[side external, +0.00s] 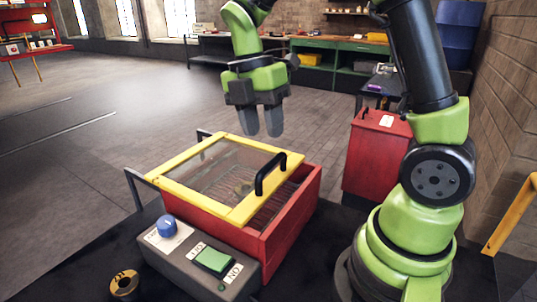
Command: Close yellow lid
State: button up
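The yellow lid (253,198) is a yellow frame with a clear panel and a black arched handle (270,174) on its right side. It lies over the red box (292,222). It sits toward the left, and a strip of the box's inside shows open along the right, past the handle. Whether the lid is flat or slightly raised is hard to tell. My gripper (261,122) hangs fingers down above the far part of the lid, clear of the handle. Its two grey fingers are a little apart with nothing between them.
A grey control panel (190,259) with a blue knob (166,226) and a green button (214,260) stands in front of the box. A brass ring (124,284) lies at the lower left. A red cabinet (374,160) stands behind, to the right. Air above the lid is clear.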

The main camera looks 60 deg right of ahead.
aim_at(270, 162)
jog(key=f, duration=0.3)
jog(key=s+f, duration=0.1)
jog(key=f, duration=0.2)
jog(key=shift+s, duration=0.1)
jog(key=shift+c, duration=0.2)
grip_shut()
